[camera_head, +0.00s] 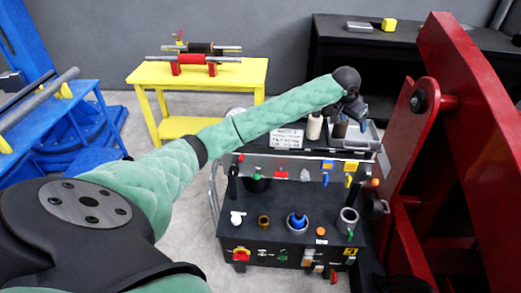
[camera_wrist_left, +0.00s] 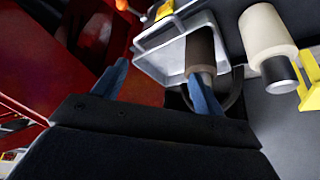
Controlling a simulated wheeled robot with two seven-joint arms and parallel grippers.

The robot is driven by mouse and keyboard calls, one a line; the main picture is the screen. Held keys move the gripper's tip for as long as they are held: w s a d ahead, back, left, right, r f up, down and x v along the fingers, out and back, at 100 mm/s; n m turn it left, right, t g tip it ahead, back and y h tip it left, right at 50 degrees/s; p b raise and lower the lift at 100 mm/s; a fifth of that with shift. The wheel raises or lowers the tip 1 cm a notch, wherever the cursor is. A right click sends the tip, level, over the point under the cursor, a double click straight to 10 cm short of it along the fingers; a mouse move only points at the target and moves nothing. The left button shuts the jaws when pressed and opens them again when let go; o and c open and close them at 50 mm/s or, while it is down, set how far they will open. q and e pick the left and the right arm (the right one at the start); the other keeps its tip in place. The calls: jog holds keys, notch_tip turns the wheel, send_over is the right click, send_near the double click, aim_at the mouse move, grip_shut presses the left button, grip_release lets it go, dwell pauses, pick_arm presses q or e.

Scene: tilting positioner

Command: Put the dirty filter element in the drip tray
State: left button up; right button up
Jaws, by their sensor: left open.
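The dark brown filter element (camera_head: 340,126) is upright at the grey drip tray (camera_head: 368,136) on the cart's upper shelf. In the left wrist view the brown element (camera_wrist_left: 200,46) with its silver end overlaps the right part of the tray (camera_wrist_left: 150,62); I cannot tell whether it rests on the tray floor. My left gripper (camera_head: 358,113) is above the tray, beside the element. Its blue fingers (camera_wrist_left: 158,74) are apart, with nothing clearly between them; the right finger overlaps the silver end. A cream filter element (camera_head: 314,126) stands left of the brown one. My right gripper is out of view.
A red positioner frame (camera_head: 455,140) rises close on the right of the cart. The cart's lower shelf (camera_head: 275,205) carries several small parts. A printed sign (camera_head: 286,138) stands left of the cream element. A yellow table (camera_head: 205,80) is behind.

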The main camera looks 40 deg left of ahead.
pick_arm(q)
jog(key=s+d+f+t+h, duration=0.1)
jog(key=s+d+f, duration=0.45)
jog(key=f, duration=0.35)
jog(key=s+d+f+t+h, duration=0.1)
jog(key=s+d+f, duration=0.4)
jog(key=f, duration=0.4)
jog(key=s+a+f+g+y, duration=0.1)
jog(key=s+f, duration=0.4)
jog(key=f, duration=0.6)
jog(key=s+a+f, duration=0.1)
jog(key=s+f, duration=0.4)
jog(key=f, duration=0.7)
jog(key=s+a+f+g+y, duration=0.1)
jog(key=s+f+g, duration=0.1)
jog(key=s+f, duration=1.3)
jog(key=s+a+f+n+g+y, duration=0.1)
jog(key=s+f+g, duration=0.1)
jog(key=s+f, duration=1.3)
jog(key=s, duration=0.8)
jog(key=shift+a+f, duration=0.25)
jog(key=shift+a, duration=0.05)
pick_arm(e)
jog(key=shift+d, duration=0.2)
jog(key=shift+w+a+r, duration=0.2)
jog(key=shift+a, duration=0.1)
